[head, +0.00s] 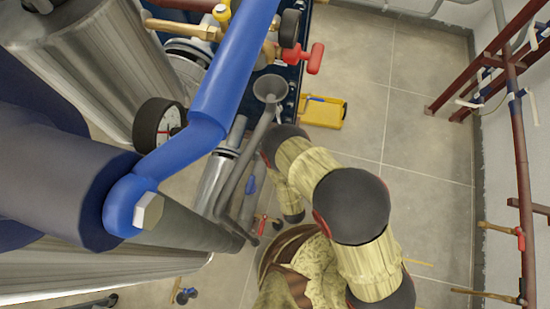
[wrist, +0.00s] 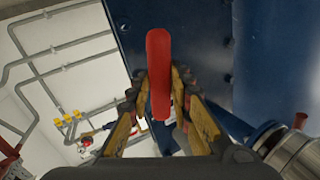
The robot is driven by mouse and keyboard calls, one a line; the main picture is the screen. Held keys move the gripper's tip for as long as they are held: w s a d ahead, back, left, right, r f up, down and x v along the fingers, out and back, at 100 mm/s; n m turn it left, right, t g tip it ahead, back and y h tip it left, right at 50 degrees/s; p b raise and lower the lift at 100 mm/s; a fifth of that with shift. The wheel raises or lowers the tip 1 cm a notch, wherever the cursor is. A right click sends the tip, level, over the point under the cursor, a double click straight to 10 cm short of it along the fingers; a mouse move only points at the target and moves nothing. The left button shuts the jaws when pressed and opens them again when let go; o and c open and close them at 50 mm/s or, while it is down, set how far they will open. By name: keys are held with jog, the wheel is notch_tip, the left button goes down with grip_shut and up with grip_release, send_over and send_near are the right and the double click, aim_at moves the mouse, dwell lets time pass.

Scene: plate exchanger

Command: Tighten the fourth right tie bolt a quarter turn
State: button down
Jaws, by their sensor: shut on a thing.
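My gripper (wrist: 160,90) shows in the wrist view, its two worn yellow and black fingers on either side of a red handle (wrist: 158,48). It is shut on this red handle, which stands upright in the picture; its lower part is partly hidden between the fingers. A dark blue frame plate (wrist: 190,25) with a few small dark bolt-like spots lies beyond it. I cannot tell which spot, if any, is the fourth right tie bolt. In the head view a strip of blue frame (head: 293,85) shows behind the pipes; my gripper is not visible there.
A blue pipe (head: 220,80), a black gauge (head: 158,124) and a red-handled valve (head: 308,59) crowd the head view. A yellow case (head: 322,112) lies on the floor. Red-brown pipes (head: 518,140) run along the right wall. Open floor (head: 430,130) lies between.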

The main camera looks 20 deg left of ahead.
jog(key=s+a+f+h+b, duration=0.1)
jog(key=s+a+f+b, duration=0.1)
jog(key=s+a+f, duration=0.55)
jog(key=w+d+t+h, duration=0.2)
jog(key=w+d+h, duration=0.3)
jog(key=w, duration=0.3)
jog(key=shift+f+m+h, duration=0.25)
jog(key=shift+m+h, duration=0.15)
jog(key=shift+w+d, duration=0.1)
jog(key=shift+w, duration=0.1)
jog(key=shift+w, duration=0.4)
jog(key=shift+w, duration=0.75)
